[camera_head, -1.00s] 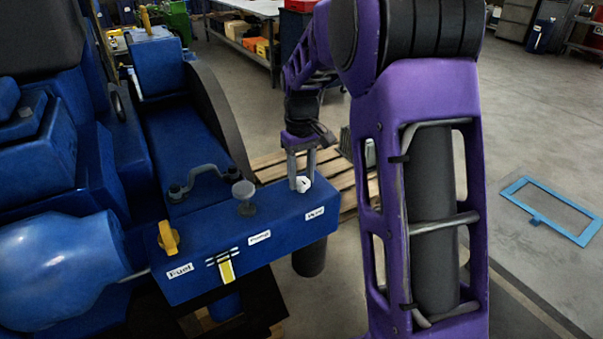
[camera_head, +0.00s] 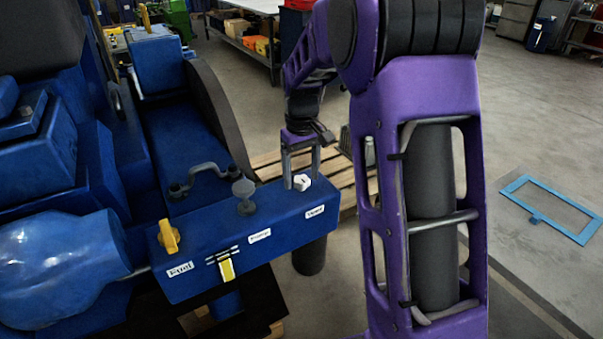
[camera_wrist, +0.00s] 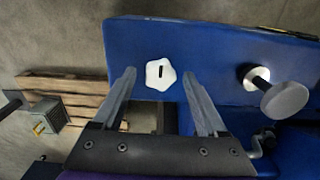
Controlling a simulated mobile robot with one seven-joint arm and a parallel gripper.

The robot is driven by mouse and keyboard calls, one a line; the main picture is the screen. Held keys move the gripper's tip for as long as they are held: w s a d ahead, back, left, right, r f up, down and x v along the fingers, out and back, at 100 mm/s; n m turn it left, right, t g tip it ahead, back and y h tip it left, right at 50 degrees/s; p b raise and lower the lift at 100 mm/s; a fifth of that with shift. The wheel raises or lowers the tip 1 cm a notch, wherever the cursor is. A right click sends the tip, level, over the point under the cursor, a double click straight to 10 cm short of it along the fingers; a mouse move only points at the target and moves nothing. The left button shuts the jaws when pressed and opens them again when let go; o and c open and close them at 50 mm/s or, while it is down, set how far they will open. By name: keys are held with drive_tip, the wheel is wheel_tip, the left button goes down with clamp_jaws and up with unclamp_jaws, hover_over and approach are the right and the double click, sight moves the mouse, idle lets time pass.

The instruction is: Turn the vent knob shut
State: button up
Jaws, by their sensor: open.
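The vent knob is a small white lobed knob (camera_head: 302,182) on top of the blue block (camera_head: 235,222), near its right end, above a white label that is hard to read. In the wrist view the white knob (camera_wrist: 160,74) shows a dark slot mark and lies ahead of the fingertips, between their lines. My gripper (camera_head: 301,183) is open, pointing down, with its fingers at or just above the knob. I cannot tell whether a finger touches the knob.
A grey pump knob (camera_head: 244,190) stands mid-block, and also shows in the wrist view (camera_wrist: 284,100). A yellow fuel knob (camera_head: 168,236) is at the left end. A wooden pallet (camera_head: 345,178) lies behind the block.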

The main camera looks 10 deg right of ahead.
sight(301, 179)
wheel_tip(301, 179, up, 18)
drive_tip(key=shift+f+p, duration=0.25)
drive_tip(key=shift+p, duration=0.05)
idle(0.4)
